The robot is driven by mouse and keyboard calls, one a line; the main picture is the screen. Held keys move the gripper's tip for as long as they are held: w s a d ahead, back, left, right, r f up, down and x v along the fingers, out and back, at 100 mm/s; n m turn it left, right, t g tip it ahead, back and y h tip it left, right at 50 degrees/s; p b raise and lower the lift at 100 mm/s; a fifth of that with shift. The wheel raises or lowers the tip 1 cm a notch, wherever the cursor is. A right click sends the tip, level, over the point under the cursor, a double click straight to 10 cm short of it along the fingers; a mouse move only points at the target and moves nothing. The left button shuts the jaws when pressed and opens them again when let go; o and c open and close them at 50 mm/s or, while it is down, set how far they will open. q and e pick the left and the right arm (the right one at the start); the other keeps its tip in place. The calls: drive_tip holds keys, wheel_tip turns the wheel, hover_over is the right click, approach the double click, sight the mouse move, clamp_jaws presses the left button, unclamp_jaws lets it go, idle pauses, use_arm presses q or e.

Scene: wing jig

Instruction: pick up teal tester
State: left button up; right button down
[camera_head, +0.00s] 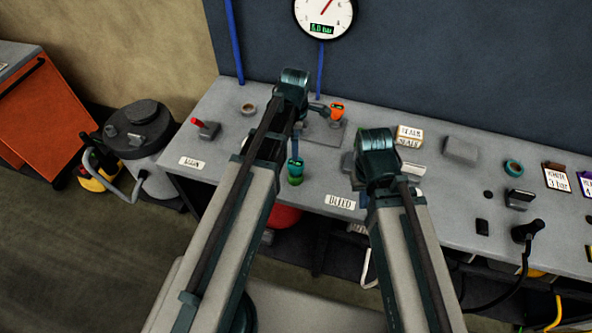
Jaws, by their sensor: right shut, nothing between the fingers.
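The teal tester (295,168) is a small upright teal cup shape with a green lower part. It stands near the front edge of the grey bench (459,215), between my two arms and left of the BLEED label (340,201). My right arm reaches over the bench to the right of the tester, apart from it. My right gripper is shut and empty; its fingertips are mostly hidden by my own arm. My left arm passes just left of the tester. My left gripper cannot be made out.
An orange tester (337,109) stands farther back by a grey plate (323,132). A red lever (205,128) is at the left, by the MAIN label (192,163). A labelled box (409,135), a teal ring (513,168) and a black plug (527,231) are at the right.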

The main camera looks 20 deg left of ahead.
sight(296, 169)
use_arm(q)
wheel_tip(296, 169, down, 8)
drive_tip(key=b, duration=0.7)
drive_tip(key=shift+f+b, duration=0.1)
drive_tip(key=shift+b, duration=0.2)
drive_tip(key=f+b, duration=0.5)
drive_tip(key=shift+s+d+f, duration=0.1)
drive_tip(key=shift+s, duration=0.2)
drive_tip(key=c, duration=1.5)
